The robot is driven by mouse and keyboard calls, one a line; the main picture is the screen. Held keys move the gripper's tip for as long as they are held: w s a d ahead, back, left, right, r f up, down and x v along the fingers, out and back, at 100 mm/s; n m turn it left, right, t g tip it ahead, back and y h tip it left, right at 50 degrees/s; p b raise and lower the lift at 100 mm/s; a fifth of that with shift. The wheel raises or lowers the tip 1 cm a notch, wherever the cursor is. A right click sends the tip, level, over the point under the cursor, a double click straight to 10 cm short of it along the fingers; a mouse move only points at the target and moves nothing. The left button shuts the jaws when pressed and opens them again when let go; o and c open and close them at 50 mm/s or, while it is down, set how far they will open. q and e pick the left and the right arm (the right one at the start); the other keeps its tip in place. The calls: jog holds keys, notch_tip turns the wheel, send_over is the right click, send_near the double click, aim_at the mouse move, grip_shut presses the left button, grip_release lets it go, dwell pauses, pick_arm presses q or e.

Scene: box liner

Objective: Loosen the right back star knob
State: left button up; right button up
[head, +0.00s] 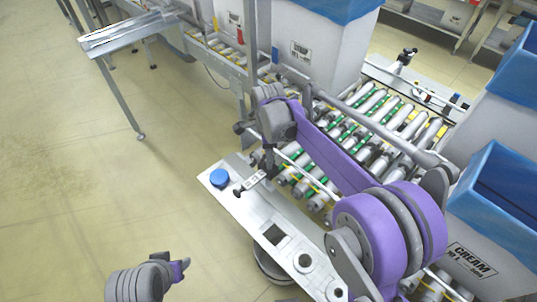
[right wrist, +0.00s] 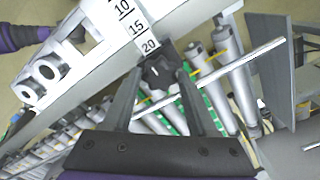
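A black star knob (right wrist: 158,72) shows in the right wrist view beside a white scale strip (right wrist: 138,28) marked 10, 15, 20. My right gripper (right wrist: 160,66) has its two fingers apart, one on each side of this knob. I cannot tell whether they touch it. In the head view my right gripper (head: 268,166) points down at the inner edge of the conveyor's side plate, and its fingers hide most of the knob. The scale strip (head: 255,181) lies just left of it. My left gripper (head: 180,270) is low at the left, away from the conveyor; its fingers are unclear.
The metal side plate (head: 262,222) carries a blue button (head: 219,178). The roller conveyor (head: 345,130) lies behind my right arm, with a thin metal guide rod (right wrist: 215,75) near the fingers. Lined boxes (head: 318,50) stand behind and at right.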

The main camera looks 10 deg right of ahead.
grip_shut()
